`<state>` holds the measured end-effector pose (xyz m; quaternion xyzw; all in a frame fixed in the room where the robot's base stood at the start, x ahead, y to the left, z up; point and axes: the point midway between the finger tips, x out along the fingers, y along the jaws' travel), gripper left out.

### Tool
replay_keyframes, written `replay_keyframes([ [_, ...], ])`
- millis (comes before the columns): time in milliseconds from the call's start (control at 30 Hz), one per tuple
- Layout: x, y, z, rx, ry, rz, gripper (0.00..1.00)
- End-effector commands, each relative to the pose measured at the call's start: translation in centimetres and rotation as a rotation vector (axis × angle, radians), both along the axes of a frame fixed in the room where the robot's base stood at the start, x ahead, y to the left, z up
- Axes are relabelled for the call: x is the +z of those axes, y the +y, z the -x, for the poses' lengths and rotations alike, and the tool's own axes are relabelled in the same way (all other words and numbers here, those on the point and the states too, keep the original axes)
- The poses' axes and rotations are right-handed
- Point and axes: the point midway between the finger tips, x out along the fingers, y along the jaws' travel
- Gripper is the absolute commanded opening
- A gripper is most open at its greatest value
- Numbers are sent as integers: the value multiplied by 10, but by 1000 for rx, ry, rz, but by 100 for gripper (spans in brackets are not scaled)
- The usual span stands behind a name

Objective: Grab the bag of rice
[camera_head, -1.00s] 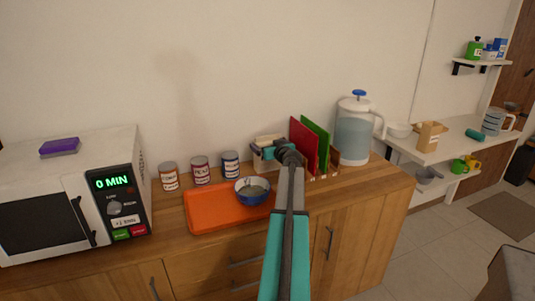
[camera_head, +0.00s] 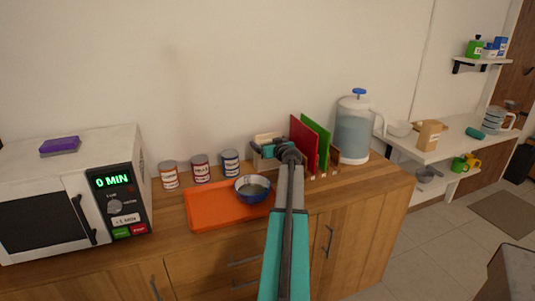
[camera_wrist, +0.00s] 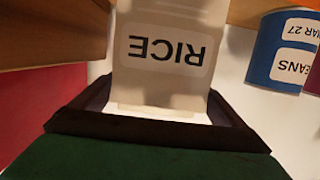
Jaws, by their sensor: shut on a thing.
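The bag of rice (camera_wrist: 165,85) is a pale, cream bag with a white RICE label, upside down in the wrist view. Dark jaws grip it from both sides at its lower part in that view. In the head view, my gripper (camera_head: 263,149) is shut on the bag (camera_head: 257,162), at the back of the wooden counter, left of the red board. My gripper and arm hide part of the bag there. I cannot tell whether its bottom touches the counter.
A red board (camera_head: 303,143) and a green board (camera_head: 318,138) stand close right. A water jug (camera_head: 352,135) is beyond them. A blue bowl (camera_head: 252,188) is on an orange board (camera_head: 207,207) in front. Several cans, including a blue one (camera_head: 230,163), stand left.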

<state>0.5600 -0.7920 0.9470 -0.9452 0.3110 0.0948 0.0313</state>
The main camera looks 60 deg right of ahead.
Motion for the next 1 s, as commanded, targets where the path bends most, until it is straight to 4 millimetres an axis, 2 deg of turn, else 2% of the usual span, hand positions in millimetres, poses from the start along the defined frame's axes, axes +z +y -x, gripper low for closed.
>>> replay_keyframes([
  [367,4,0,0,-1,-2,2,40],
  [533,11,-1,0,-1,-3,3,40],
  [767,33,0,0,-1,-4,3,40],
  [1000,65,-1,0,-1,-4,5,40],
])
